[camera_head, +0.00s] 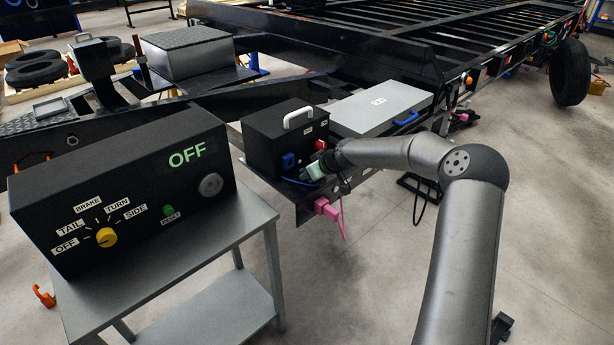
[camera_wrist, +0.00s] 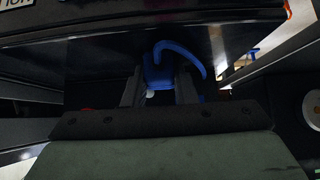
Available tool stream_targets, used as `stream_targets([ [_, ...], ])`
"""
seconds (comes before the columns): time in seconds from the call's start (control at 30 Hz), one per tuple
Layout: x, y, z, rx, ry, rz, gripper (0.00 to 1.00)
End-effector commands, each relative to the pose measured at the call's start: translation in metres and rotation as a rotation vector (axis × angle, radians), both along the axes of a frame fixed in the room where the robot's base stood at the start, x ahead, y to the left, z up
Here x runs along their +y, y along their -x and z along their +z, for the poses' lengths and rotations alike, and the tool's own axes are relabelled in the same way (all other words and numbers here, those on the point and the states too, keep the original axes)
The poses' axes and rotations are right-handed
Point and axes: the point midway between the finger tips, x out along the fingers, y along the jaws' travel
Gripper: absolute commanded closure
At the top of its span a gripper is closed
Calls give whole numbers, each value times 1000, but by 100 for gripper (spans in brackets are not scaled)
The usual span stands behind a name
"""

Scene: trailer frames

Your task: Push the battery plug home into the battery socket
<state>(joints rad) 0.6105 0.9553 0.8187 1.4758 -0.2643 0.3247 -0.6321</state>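The battery plug (camera_wrist: 158,72) is blue, with a blue cable looping from it to the right in the wrist view. My gripper (camera_wrist: 159,88) has one finger on each side of the plug and appears shut on it. In the head view my gripper (camera_head: 314,172) is low at the front right corner of the black battery box (camera_head: 262,150). A blue fitting (camera_head: 288,161), likely the battery socket, is on the box's front, left of my gripper. The plug's tip is hidden, and I cannot tell whether it touches the socket.
A grey lidded box (camera_head: 380,106) stands right of the battery box. A pink connector (camera_head: 326,209) hangs below on the frame edge. The control box (camera_head: 125,190), showing OFF, stands on a metal table at left.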

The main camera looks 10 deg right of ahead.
Motion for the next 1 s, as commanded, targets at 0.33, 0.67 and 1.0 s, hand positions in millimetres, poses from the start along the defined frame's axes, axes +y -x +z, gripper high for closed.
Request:
stream_targets([
  [0.33,0,0,12,-2,1,0,100],
  [0.67,0,0,28,-1,1,0,100],
  [1.0,0,0,30,0,0,0,100],
])
